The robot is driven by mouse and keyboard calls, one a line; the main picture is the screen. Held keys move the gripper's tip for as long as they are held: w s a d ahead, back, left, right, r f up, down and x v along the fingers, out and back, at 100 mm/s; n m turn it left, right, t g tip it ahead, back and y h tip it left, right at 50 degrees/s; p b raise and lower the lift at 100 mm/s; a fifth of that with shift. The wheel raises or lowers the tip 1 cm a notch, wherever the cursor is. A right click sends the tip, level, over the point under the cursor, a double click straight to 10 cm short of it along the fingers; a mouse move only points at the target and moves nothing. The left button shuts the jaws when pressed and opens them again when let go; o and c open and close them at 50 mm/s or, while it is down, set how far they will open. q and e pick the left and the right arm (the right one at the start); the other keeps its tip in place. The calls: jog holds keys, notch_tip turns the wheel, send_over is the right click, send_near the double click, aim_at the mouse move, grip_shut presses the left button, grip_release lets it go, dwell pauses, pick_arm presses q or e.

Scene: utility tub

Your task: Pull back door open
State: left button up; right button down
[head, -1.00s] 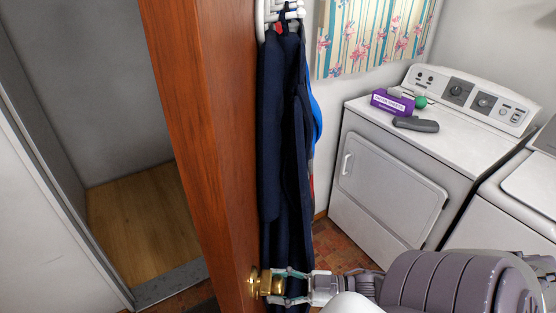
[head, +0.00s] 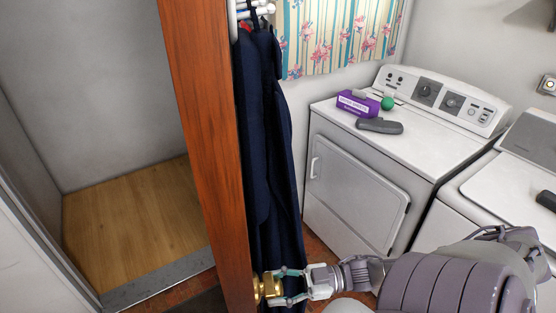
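The brown wooden door (head: 208,140) stands ajar, cutting down the middle-left of the head view, with the doorway to its left. A brass door knob (head: 266,288) sticks out near the bottom of the view, on the door's right side. My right gripper (head: 275,287) comes in from the right, and its two fingers are closed around the knob from above and below. The fingertips are partly hidden by the knob. My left gripper is not in view.
Dark blue clothing (head: 268,150) hangs on the door's right side from a white rack (head: 256,9). A white dryer (head: 355,190) stands at the right with a purple box (head: 358,103) on top. Beyond the doorway is clear wooden floor (head: 135,215) behind a grey threshold (head: 160,284).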

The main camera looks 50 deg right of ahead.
jog(key=shift+f, duration=0.1)
jog(key=shift+c, duration=2.1)
grip_release()
jog(key=shift+w, duration=0.1)
jog(key=shift+d, duration=0.1)
jog(key=v, duration=1.2)
